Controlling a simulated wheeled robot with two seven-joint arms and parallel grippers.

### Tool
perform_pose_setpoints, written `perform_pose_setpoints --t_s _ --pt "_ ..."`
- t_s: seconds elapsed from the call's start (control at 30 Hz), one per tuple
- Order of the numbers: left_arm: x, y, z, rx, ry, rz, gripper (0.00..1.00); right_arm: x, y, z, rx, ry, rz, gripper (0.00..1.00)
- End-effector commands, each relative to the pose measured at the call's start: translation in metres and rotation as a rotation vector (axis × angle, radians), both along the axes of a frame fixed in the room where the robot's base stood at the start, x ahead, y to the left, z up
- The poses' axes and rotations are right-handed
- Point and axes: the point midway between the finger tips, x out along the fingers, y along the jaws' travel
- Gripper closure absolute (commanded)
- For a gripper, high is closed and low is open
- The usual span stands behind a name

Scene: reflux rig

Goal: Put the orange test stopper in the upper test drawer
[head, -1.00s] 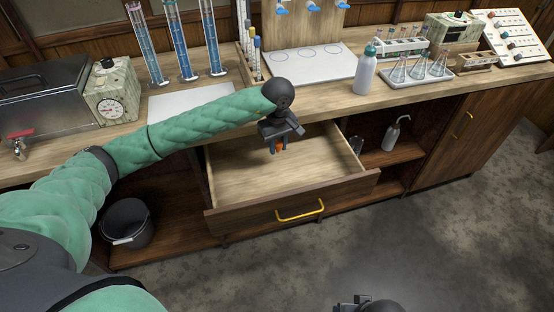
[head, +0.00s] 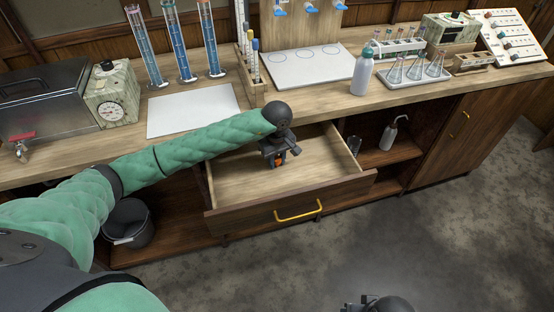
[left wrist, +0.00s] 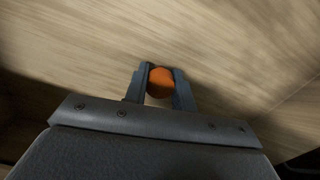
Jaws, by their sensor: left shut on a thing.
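The orange test stopper (left wrist: 160,82) is between the two fingers of my left gripper (left wrist: 160,88) in the left wrist view. In the head view the left gripper (head: 277,160) is inside the open drawer, shut on the stopper (head: 278,157), which shows as a small orange patch. The upper test drawer (head: 315,190) is pulled out and has a bare wooden floor and a yellow handle (head: 299,211). Whether the stopper touches the drawer floor, I cannot tell. My right gripper (head: 366,305) shows only in part at the bottom edge, and its fingers are unclear.
The bench top above holds a white bottle (head: 362,72), a tray of flasks (head: 416,76) and blue cylinders (head: 183,55). A black bucket (head: 129,225) and a wash bottle (head: 392,134) stand on the open shelves beside the drawer. The drawer's right part is clear.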

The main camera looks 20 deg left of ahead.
Motion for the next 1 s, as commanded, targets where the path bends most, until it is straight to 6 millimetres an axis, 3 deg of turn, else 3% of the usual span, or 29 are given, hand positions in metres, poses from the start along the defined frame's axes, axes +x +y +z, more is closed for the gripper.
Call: perform_pose_setpoints --t_s 0.17,0.2,0.3,0.73,1.0 --pt "0.0 0.0 -0.002 0.0 0.0 0.0 0.95 0.002 0.003 -0.005 0.007 -0.008 0.002 0.51" --pt "0.0 0.0 -0.002 0.0 0.0 0.0 0.66 0.002 0.004 -0.005 0.008 -0.008 0.003 0.51" --pt "0.0 0.0 -0.002 0.0 0.0 0.0 0.53 0.003 0.004 -0.005 0.007 -0.008 0.003 0.51" --pt "0.001 0.0 0.005 0.001 -0.002 0.0 0.53 0.002 -0.002 -0.002 -0.005 -0.004 0.003 0.51" --pt "0.001 0.0 0.051 0.001 -0.004 -0.002 0.53 0.008 0.015 -0.021 0.035 -0.047 0.014 0.51"
